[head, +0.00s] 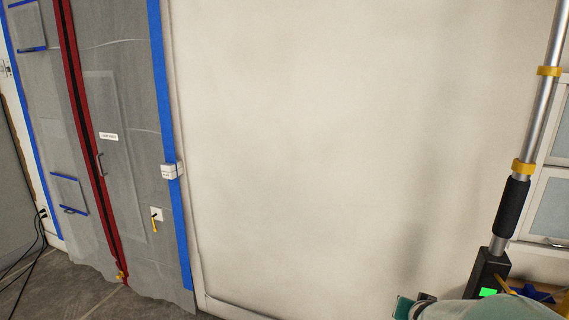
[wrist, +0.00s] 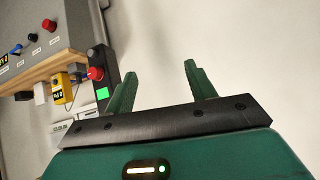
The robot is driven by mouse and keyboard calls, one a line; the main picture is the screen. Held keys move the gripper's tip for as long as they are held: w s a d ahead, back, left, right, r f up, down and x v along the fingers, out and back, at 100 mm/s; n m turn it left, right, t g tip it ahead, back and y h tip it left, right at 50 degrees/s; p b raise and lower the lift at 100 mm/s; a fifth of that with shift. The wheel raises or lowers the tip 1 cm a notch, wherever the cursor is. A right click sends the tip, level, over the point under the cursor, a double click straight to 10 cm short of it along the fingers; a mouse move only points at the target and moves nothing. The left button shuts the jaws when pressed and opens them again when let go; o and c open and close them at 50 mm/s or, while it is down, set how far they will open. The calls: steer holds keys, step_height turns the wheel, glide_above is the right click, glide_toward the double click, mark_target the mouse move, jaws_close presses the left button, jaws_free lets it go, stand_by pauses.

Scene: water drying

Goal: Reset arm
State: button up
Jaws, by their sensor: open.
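My gripper (wrist: 158,82) shows in the wrist view with its two green fingers spread apart and nothing between them. Beyond the fingers is a plain pale surface. A control panel (wrist: 40,45) with knobs and a red button (wrist: 95,73) is to the left of the fingers. In the head view, part of my arm shows at the bottom right, and the fingertips cannot be made out there.
A grey plastic sheet (head: 115,190) with a red zipper (head: 82,130) and blue tape hangs at the left. Black cables (head: 35,250) lie near the floor. A metal pole (head: 530,110) with yellow clamps stands at the right. The middle wall (head: 340,130) is bare.

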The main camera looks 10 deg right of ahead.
steer(key=s+a+r+n+g+y, duration=0.1)
steer(key=s+a+r+n, duration=0.1)
steer(key=a, duration=0.5)
steer(key=s+a+r+n+y, duration=0.2)
steer(key=s+a+r, duration=0.3)
steer(key=a, duration=0.3)
steer(key=s+a+r+n+g+y, duration=0.1)
steer(key=s+a+r+n+y, duration=0.1)
steer(key=s+a, duration=0.4)
steer(key=shift+a+r+n+g, duration=0.3)
steer(key=shift+a+r+n, duration=0.5)
steer(key=shift+a, duration=0.45)
steer(key=c, duration=0.4)
steer(key=shift+w+d, duration=0.1)
steer(key=shift+d, duration=0.1)
